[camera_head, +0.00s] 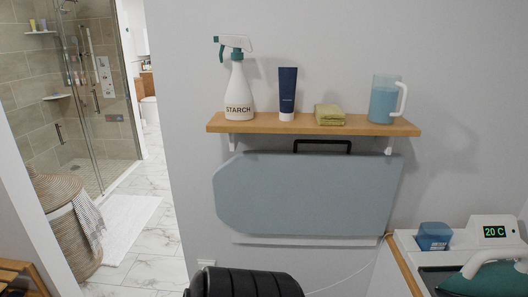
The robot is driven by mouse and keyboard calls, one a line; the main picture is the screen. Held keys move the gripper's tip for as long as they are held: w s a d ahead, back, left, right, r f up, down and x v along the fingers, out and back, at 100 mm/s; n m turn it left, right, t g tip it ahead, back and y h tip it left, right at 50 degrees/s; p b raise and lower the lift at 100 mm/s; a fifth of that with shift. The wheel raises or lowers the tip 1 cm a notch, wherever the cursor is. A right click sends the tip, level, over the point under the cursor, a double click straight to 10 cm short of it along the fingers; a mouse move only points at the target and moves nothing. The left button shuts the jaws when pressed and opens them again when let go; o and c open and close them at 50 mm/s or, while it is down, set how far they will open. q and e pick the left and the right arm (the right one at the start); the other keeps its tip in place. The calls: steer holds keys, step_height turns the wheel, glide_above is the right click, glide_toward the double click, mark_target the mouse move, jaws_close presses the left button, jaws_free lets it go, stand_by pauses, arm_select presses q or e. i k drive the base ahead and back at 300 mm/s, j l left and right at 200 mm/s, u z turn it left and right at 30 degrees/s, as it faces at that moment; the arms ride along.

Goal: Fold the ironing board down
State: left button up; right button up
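The ironing board (308,193) is a blue-grey panel lying flat and upright against the wall, below a wooden shelf. A black handle (322,143) shows at its top edge, just under the shelf. A pale strip (300,240) shows along its lower edge. Neither of my grippers is in the head view, so I cannot see whether they are open or shut.
The shelf (215,125) holds a starch bottle (238,92), a navy tube (288,92), a folded green cloth (329,115) and a jug (383,100). An iron (495,262) is at lower right. A wicker basket (68,235) stands left, by a doorway.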

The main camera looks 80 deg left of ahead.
mark_target(348, 193)
steer(key=u, duration=2.3)
